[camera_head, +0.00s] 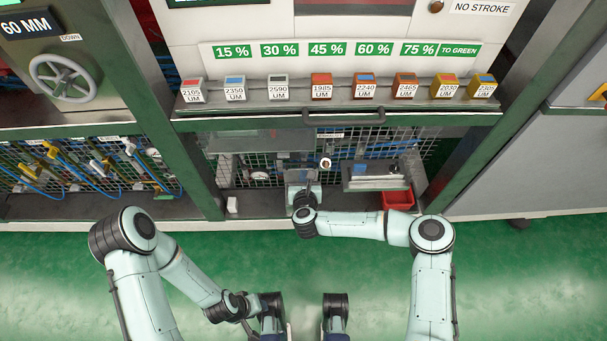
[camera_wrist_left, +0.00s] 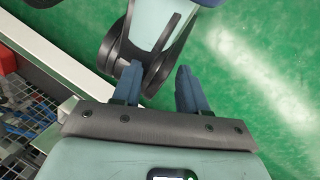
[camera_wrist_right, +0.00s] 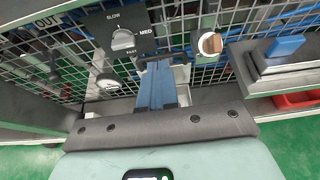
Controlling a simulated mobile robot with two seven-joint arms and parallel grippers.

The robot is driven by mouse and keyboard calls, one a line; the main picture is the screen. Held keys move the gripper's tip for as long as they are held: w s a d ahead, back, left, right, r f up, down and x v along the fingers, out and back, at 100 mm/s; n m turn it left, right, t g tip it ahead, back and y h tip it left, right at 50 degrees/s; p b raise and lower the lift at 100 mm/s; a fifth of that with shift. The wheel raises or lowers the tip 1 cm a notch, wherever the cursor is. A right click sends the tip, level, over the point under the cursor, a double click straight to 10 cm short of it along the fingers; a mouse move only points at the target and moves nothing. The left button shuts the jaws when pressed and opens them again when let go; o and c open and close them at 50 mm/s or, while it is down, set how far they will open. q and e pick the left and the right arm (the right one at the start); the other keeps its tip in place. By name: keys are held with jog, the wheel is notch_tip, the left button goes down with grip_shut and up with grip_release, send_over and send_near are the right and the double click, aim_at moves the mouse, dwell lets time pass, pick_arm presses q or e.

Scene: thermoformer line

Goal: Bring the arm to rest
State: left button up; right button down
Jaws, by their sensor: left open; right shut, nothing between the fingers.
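My right arm (camera_head: 350,224) reaches in from the right in the head view, its wrist in front of the open bay under the counter. In the right wrist view my right gripper (camera_wrist_right: 158,66) has its blue fingers together with nothing between them. The fingers point at the mesh, just below a speed dial (camera_wrist_right: 123,40); whether they touch anything I cannot tell. My left arm (camera_head: 143,285) is folded low at the left in the head view. In the left wrist view my left gripper (camera_wrist_left: 159,70) is open and empty, in front of a pale arm link of mine.
A round knob (camera_wrist_right: 210,43) and a gauge (camera_wrist_right: 107,82) sit close to the right fingers. A grey platform with a blue block (camera_wrist_right: 285,46) and a red bin (camera_head: 398,198) are to the right. Several coloured blocks line the counter (camera_head: 250,108). Green floor lies open in front.

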pick_arm(q)
jog(key=shift+s+d+r, duration=0.1)
jog(key=shift+s+r, duration=0.05)
jog(key=shift+s, duration=0.05)
pick_arm(e)
jog(key=shift+s+r, duration=0.3)
jog(key=shift+r, duration=0.05)
